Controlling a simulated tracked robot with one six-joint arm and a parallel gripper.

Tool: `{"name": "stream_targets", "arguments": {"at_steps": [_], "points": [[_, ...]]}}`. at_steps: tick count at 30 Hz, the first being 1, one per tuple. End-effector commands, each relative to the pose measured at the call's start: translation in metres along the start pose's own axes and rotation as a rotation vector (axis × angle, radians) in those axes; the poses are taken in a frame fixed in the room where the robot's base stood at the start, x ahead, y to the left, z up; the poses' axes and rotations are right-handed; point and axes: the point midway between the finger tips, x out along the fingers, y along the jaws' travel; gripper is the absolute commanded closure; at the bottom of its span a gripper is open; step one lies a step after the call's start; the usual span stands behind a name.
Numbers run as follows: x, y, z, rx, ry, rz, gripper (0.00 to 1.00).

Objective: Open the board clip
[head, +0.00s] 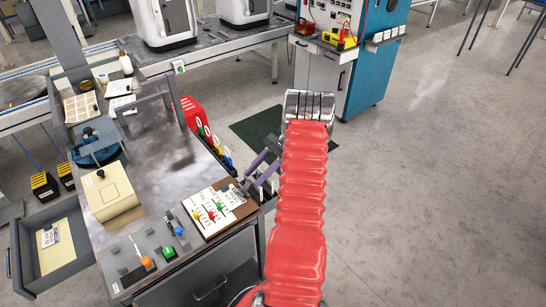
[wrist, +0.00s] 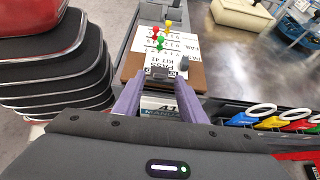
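The brown clipboard (head: 236,209) lies on the workbench near its right edge, with white sheets and red, green and yellow pins on it. It also shows in the wrist view (wrist: 195,77). The dark board clip (wrist: 159,72) sits at the near edge of the board, over a sheet. My gripper (wrist: 158,88) has two purple fingers spread apart, one on each side of the line to the clip, with nothing between them. In the head view, my gripper (head: 252,178) is beside the board's right end. Whether the fingertips touch anything is unclear.
A beige box (head: 110,194) and a panel with coloured buttons (head: 142,262) are on the workbench (head: 155,150). A red rack (head: 193,115) with coloured ring-handled items hangs beside it. An open drawer (head: 50,247) is at left. The floor at right is clear.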

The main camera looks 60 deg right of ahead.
Motion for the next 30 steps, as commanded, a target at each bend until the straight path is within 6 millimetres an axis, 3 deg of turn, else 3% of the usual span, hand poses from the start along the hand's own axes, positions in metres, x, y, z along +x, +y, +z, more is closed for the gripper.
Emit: {"name": "stream_targets", "arguments": {"at_steps": [15, 22, 30], "points": [[-0.076, 0.001, -0.001, 0.0, 0.0, 0.0, 0.62], [-0.093, 0.0, -0.001, 0.0, -0.001, 0.001, 0.62], [-0.096, 0.001, -0.001, 0.001, -0.002, 0.002, 0.62]]}}
